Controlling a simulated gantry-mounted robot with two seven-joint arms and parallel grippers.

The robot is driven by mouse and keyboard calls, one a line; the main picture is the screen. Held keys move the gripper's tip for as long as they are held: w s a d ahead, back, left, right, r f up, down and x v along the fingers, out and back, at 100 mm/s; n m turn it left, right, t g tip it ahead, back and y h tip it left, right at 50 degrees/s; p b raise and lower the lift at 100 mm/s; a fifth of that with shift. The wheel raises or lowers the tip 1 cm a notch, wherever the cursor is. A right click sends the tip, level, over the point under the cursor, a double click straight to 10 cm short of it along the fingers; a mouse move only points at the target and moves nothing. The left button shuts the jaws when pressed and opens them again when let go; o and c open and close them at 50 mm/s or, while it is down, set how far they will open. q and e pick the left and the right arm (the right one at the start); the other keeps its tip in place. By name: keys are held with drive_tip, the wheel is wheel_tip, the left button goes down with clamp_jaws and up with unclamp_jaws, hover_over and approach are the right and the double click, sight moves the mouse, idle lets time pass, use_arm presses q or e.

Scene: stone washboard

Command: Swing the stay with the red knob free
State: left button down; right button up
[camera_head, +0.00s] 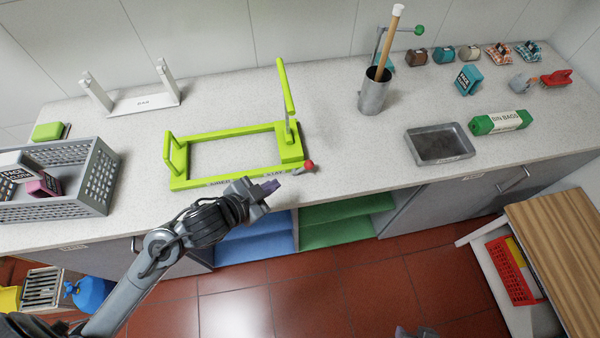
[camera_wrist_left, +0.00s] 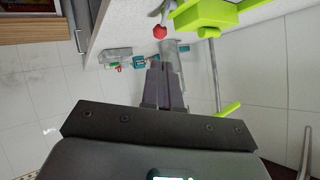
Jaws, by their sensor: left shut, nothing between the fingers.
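The lime-green frame (camera_head: 220,136) stands on the stone worktop, with a raised arm (camera_head: 287,88) at its right end. A short grey stay (camera_head: 299,170) with a red knob (camera_head: 309,164) sticks out at the frame's front right corner. The red knob (camera_wrist_left: 160,32) and green frame (camera_wrist_left: 205,14) also show in the left wrist view. My left gripper (camera_head: 270,186) is shut and empty, just left of the knob and apart from it. Its fingers (camera_wrist_left: 164,88) are together in the wrist view. A small grey part, perhaps my right gripper (camera_head: 415,331), shows at the bottom edge; its fingers are hidden.
A grey crate (camera_head: 101,178) stands left, and a white stand (camera_head: 140,103) behind. A metal cup (camera_head: 373,95) holds a wooden-handled tool. A grey tray (camera_head: 438,132) and green bin-bag roll (camera_head: 499,122) lie right. The worktop between frame and tray is clear.

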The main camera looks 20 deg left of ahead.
sight(307, 168)
use_arm(q)
drive_tip(key=b+x, duration=0.2)
drive_tip(key=x, duration=1.1)
drive_tip(key=shift+w, duration=0.1)
drive_tip(key=p, duration=0.1)
drive_tip(key=w+d+g+y+p, duration=0.1)
drive_tip(key=shift+w+f+m+p, duration=0.1)
drive_tip(key=shift+f+m+p, duration=0.1)
drive_tip(key=shift+m+p, duration=0.15)
drive_tip(key=shift+f+g, duration=0.2)
drive_tip(key=shift+g, duration=0.1)
drive_tip(key=shift+f, duration=0.25)
drive_tip(key=shift+a, duration=0.1)
